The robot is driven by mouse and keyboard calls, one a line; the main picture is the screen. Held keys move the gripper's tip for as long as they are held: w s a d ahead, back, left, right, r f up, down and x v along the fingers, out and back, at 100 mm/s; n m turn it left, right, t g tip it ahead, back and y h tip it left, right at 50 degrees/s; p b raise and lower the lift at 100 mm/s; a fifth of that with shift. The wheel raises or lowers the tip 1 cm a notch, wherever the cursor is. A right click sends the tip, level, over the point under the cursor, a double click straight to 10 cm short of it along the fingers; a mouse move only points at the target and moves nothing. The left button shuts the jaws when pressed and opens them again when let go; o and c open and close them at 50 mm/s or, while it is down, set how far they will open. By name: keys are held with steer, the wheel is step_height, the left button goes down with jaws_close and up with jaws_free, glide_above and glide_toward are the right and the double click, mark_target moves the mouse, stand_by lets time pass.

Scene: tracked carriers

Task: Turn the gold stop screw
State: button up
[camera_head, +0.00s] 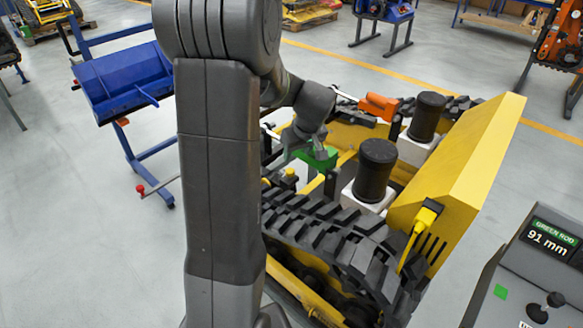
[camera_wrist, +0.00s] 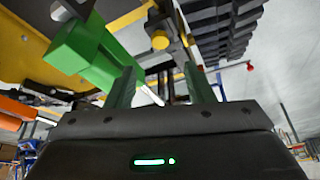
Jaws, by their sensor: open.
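The gold stop screw, a small round gold head, shows in the wrist view (camera_wrist: 160,40) above and beyond the fingertips. A small gold knob (camera_head: 290,172), which looks like the same screw, shows in the head view just below the green block (camera_head: 317,157). The green block is also large at the upper left of the wrist view (camera_wrist: 88,55). My gripper (camera_wrist: 160,82) is open, its two fingers apart with no object held between them. The screw appears beyond the tips and apart from them. In the head view the fingers are mostly hidden by my wrist.
The tracked carrier has a yellow panel (camera_head: 455,165), black tracks (camera_head: 340,235) and two black cylinders. An orange block (camera_head: 378,106) sits farther back. A console screen (camera_head: 548,240) reads "GREEN ROD 91 mm". A blue stand (camera_head: 125,80) is at left.

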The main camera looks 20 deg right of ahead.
mark_target(290, 171)
steer(key=p+x, duration=0.1)
steer(key=x, duration=0.9)
steer(key=shift+w+f, duration=0.2)
steer(key=shift+f, duration=0.05)
steer(key=c, duration=1)
steer(key=shift+a+m, duration=0.1)
steer(key=shift+m, duration=0.2)
